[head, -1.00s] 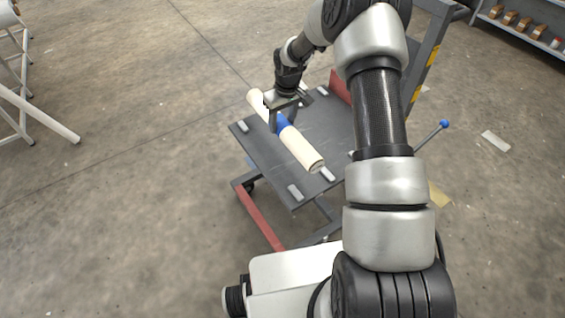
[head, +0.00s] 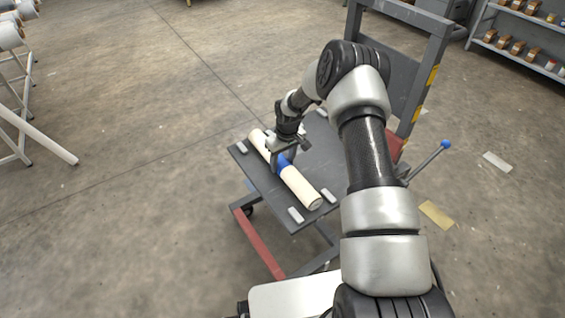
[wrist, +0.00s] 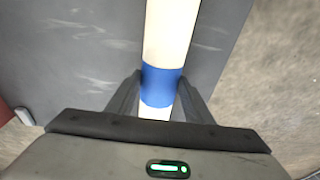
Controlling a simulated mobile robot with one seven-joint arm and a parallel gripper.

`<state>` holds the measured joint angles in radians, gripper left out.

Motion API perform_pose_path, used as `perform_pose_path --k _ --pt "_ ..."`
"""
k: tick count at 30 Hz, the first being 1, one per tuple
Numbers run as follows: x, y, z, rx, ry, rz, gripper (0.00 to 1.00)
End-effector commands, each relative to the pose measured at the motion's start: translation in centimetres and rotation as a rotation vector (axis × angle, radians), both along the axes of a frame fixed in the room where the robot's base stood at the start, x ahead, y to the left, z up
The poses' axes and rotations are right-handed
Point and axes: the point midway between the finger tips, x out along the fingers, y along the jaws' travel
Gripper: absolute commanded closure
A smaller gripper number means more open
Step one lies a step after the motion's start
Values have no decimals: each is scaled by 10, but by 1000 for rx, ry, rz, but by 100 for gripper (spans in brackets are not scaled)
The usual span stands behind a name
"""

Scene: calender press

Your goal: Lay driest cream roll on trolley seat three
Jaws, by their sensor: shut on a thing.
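The cream roll (head: 301,186) is a long cream cylinder with a blue band around its middle. It lies lengthwise over the front left part of the dark grey trolley deck (head: 262,183). I cannot tell whether it touches the deck. My gripper (head: 279,167) is over the roll's middle. In the wrist view my gripper (wrist: 160,97) has a finger on each side of the blue band (wrist: 160,84), shut on it. Light grey seat blocks show near the roll's ends, one at the near corner (head: 296,215) and one at the left corner (head: 241,147).
The trolley's upright frame (head: 433,50) stands at the back right, and a blue-knobbed lever (head: 446,145) sticks out at its right. White racks with rolls (head: 14,125) stand at the far left. Shelves (head: 520,45) stand at the back right.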

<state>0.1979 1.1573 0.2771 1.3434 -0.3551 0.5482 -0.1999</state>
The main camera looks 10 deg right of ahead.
Motion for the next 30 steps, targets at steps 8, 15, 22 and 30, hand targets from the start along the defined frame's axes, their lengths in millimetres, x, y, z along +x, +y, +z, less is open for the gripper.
perform_pose_path --k 8,15,22,30 --pt "0 0 -1 0 0 0 42" --pt "0 0 -1 0 0 0 35" --pt "0 -1 11 -1 -3 0 35" --pt "-8 -4 67 -1 -4 0 35"
